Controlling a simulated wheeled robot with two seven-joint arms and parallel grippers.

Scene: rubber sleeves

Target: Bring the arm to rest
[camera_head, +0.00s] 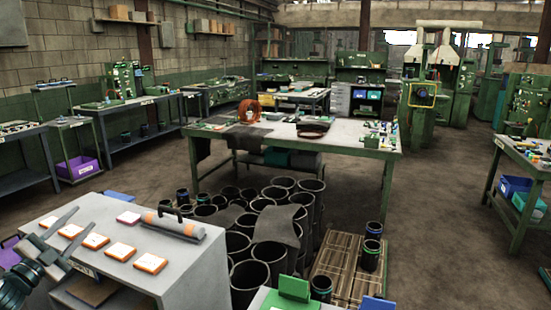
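My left gripper (86,241) comes in at the lower left, at the left end of a grey cabinet (205,258). Its two fingers are spread wide, with nothing between them. Part of my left arm (18,285) shows below it at the picture's edge. Several small orange and white boxes (95,241) lie in a row on the cabinet top near the fingers. Whether the fingers touch the cabinet top or a box, I cannot tell. My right gripper is not in view.
An orange and grey cylinder (172,226) lies on the cabinet's back edge. Several black rubber sleeves (250,280) stand on the floor beside it, some under dark cloths. A green workbench (345,139) stands behind. A wooden pallet (342,265) holds more sleeves.

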